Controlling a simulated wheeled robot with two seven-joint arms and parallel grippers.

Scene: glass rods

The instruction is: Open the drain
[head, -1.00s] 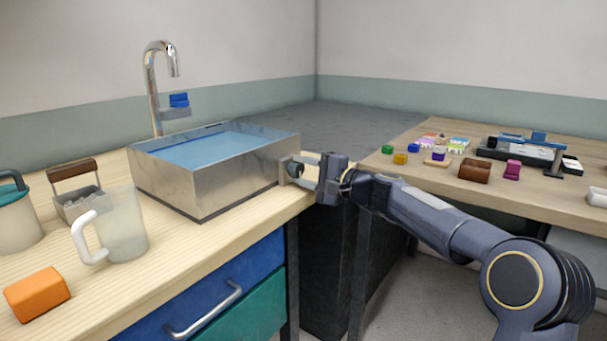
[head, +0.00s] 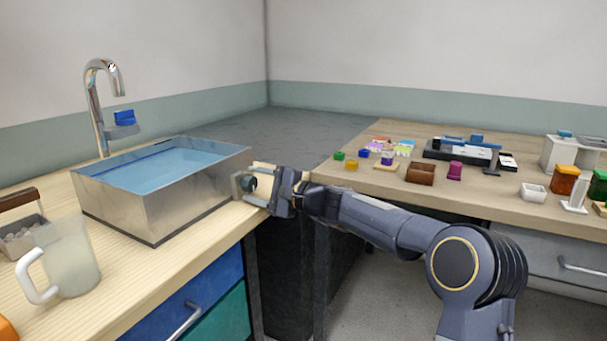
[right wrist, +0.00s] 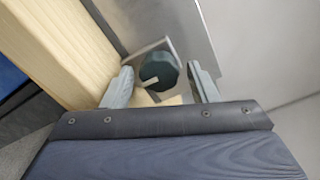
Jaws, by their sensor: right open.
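The metal basin (head: 150,215) stands on the left wooden counter and is filled with blue water (head: 165,166). A dark round drain knob (head: 250,183) sits on a small plate at the basin's right end. The knob also shows in the right wrist view (right wrist: 158,71), with a pale mark on its face. My right gripper (head: 258,190) is at the knob. In the right wrist view the open fingers (right wrist: 163,85) stand on either side of the knob, with a gap visible on both sides. My left gripper is not in view.
A chrome faucet (head: 98,105) with a blue-topped handle rises behind the basin. A frosted pitcher (head: 72,260) stands at the counter's front left. The right table (head: 480,200) holds several small coloured items. A dark gap separates the two worktops.

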